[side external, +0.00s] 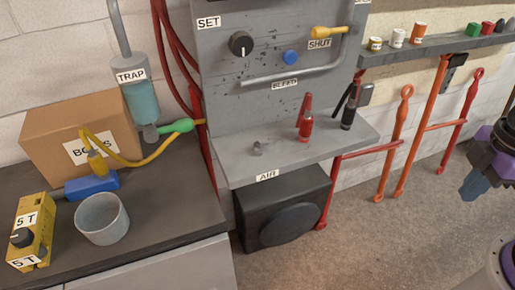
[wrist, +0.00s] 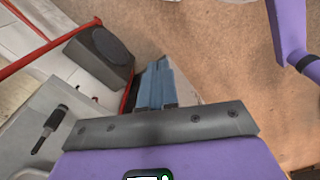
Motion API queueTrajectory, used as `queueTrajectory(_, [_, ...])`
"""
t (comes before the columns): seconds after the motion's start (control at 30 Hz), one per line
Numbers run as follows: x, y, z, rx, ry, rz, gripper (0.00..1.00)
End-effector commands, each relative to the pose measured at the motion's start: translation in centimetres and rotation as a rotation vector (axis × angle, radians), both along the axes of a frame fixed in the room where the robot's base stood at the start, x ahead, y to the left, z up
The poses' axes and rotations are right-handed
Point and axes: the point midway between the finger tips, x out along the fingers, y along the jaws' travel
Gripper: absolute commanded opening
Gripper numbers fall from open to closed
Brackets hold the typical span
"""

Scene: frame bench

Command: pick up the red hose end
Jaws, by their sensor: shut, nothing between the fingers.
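A red, upright, bottle-shaped piece with a narrow top (side external: 305,120) stands on the grey shelf (side external: 220,165) marked AIR in the side view. It looks like the red hose end. A similar black piece (side external: 349,112) stands to its right; a dark piece on the shelf in the wrist view (wrist: 48,128) appears to be the same one. I cannot make out the red piece in the wrist view. My gripper (side external: 472,187) is at the far right of the side view, well away from the shelf. Its blue fingers (wrist: 155,85) are shut and empty.
A panel with knobs and a pipe (side external: 290,77) rises behind. Red rails (side external: 335,180) and orange posts (side external: 395,145) stand between shelf and gripper. A black box (side external: 285,205) is below the shelf.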

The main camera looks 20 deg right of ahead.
Motion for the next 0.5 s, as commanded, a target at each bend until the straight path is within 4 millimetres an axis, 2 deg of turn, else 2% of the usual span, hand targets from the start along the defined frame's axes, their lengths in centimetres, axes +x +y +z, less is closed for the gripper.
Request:
queueTrajectory(0.1, [0.00, 0.00, 0.00, 0.000, 0.000, 0.000, 0.00])
queueTrajectory(0.13, [0.00, 0.00, 0.00, 0.000, 0.000, 0.000, 0.07])
queueTrajectory(0.3, [0.00, 0.00, 0.00, 0.000, 0.000, 0.000, 0.62])
queueTrajectory(0.33, [0.00, 0.00, 0.00, 0.000, 0.000, 0.000, 0.66])
queueTrajectory(0.5, [0.00, 0.00, 0.00, 0.000, 0.000, 0.000, 0.66])
